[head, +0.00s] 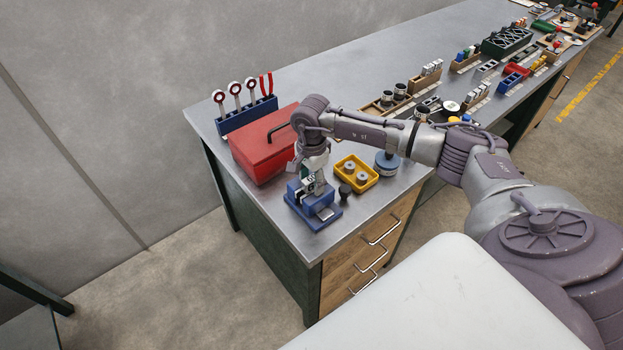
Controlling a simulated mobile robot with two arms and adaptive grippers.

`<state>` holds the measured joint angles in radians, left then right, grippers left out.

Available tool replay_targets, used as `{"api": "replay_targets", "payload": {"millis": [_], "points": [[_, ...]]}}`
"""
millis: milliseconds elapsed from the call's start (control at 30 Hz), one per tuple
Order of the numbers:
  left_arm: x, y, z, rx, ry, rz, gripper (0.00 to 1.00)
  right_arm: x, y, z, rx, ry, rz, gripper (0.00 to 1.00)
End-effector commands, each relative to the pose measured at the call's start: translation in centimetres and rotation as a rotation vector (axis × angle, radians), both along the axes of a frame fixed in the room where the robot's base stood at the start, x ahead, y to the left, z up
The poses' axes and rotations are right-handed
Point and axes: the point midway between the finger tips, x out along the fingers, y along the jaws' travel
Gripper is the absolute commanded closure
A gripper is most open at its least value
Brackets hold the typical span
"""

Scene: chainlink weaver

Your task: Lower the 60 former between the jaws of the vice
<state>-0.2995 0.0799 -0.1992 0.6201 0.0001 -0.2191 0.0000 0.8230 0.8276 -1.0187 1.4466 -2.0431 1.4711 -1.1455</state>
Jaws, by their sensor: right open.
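The blue vice (292,191) stands on the near left part of the bench, close to the front edge. My right gripper (309,186) points down right over the vice, with its fingertips at the height of the jaws. It is open. A small greenish-grey block (320,183) shows at the fingers and may be the 60 former. The gripper partly hides it, and I cannot tell whether it sits between the jaws or touches them. The number on it cannot be read. My left gripper is not in view.
A red box (262,146) stands close behind the vice. A yellow tray (369,184) with grey round pieces, a dark knob (345,192) and a blue-grey round pot (387,164) stand to its right. A blue rack (246,117) is at the back. Bench is clear left of the vice.

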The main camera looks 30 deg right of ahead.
Motion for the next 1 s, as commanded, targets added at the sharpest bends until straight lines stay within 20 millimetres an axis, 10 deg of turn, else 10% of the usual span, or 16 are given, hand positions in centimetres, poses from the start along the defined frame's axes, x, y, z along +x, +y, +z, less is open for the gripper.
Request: {"api": "replay_targets", "payload": {"millis": [633,1000], "points": [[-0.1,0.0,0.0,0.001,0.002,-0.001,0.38,0.1,0.0,10.6,0.000,-0.004,0.001,0.48],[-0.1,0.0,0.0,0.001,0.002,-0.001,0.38,0.0,0.0,12.1,0.000,-0.001,0.000,0.48]]}}
